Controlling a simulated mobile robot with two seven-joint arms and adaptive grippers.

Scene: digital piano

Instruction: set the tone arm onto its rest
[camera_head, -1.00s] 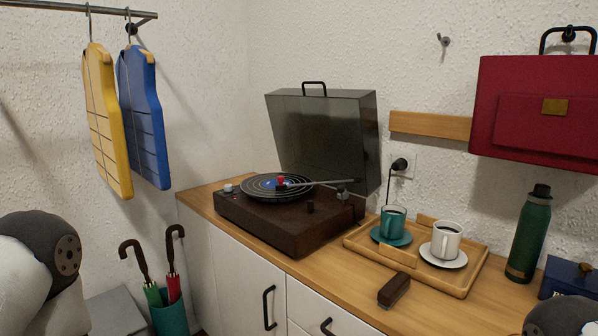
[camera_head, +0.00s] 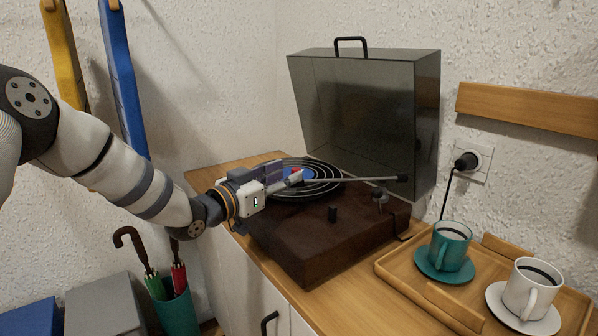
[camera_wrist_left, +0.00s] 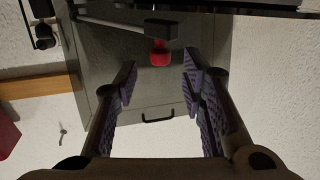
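The turntable (camera_head: 315,245) stands on the wooden cabinet top with its smoky lid raised. Its thin grey tone arm (camera_head: 350,180) runs from the pivot at the right to the black record (camera_head: 325,188), with its red-tipped head over the record. In the left wrist view, the dark head and red tip (camera_wrist_left: 160,57) lie just beyond the fingertips, between them across the picture. My left gripper (camera_head: 284,178) is at the record's near left side, close to the head. It is open and empty in the wrist view (camera_wrist_left: 160,70). I cannot clearly make out the arm's rest. My right gripper is out of view.
The raised lid (camera_head: 365,120) stands behind the record. A wooden tray (camera_head: 400,273) with a teal cup and a white cup is at the right. An umbrella stand (camera_head: 177,315) is below left.

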